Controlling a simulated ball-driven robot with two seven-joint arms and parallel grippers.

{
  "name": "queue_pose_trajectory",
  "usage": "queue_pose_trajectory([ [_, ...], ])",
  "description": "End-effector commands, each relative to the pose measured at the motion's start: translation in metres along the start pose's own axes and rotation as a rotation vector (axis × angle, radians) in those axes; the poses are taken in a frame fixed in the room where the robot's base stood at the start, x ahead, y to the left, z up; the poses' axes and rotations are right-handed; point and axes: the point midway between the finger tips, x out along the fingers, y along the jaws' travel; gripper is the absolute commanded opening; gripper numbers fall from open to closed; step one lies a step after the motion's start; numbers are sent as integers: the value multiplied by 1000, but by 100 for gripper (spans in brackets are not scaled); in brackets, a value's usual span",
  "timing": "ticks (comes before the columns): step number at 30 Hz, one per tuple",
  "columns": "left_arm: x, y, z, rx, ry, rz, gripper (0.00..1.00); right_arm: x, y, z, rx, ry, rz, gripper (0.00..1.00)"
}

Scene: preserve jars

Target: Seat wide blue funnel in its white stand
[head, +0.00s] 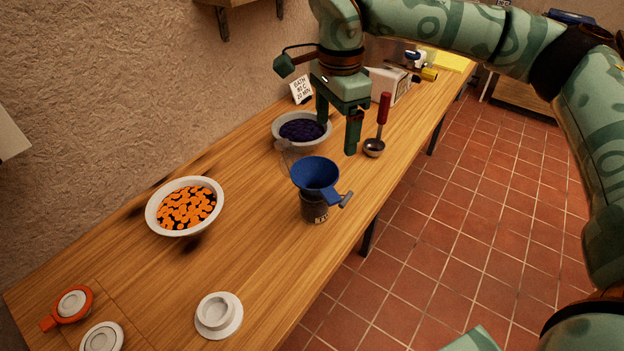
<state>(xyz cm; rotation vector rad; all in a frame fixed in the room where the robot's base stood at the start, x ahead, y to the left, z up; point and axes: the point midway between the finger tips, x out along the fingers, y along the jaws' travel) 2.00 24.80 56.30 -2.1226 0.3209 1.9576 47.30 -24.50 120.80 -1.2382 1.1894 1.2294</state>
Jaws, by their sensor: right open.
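The wide blue funnel (317,173) sits upright in the mouth of a dark jar (313,210) near the table's front edge. Its blue tab points right, beside a short grey bar. The white stand (218,313), a short round collar on a wider base, is empty at the lower middle of the table. My right gripper (338,125) is open and empty, fingers downward, above and behind the funnel and apart from it. One finger is in front of the bowl of dark fruit. My left gripper is not in view.
A bowl of dark fruit (302,130) stands behind the funnel, and a bowl of orange pieces (184,207) to its left. A red-handled ladle (383,118) stands right of my gripper. An orange-rimmed lid (72,304) and a white one (102,337) lie lower left. Wood between jar and stand is clear.

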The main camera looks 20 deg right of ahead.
Motion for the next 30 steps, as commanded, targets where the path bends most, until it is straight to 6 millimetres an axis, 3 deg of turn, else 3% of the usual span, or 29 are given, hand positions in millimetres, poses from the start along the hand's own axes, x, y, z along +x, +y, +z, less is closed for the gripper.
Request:
queue_pose_trajectory([
  [4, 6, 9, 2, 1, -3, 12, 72, 33, 1, 1, -8, -3, 6, 80],
  [12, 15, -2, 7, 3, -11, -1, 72, 93, 0, 2, -7, -4, 3, 80],
  [19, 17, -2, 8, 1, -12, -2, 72, 113, 0, 2, -6, -4, 1, 80],
  [27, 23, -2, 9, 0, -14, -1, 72, 154, 0, 4, -6, -4, 3, 80],
  [30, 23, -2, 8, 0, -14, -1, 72, 159, -1, 4, -6, -4, -1, 80],
])
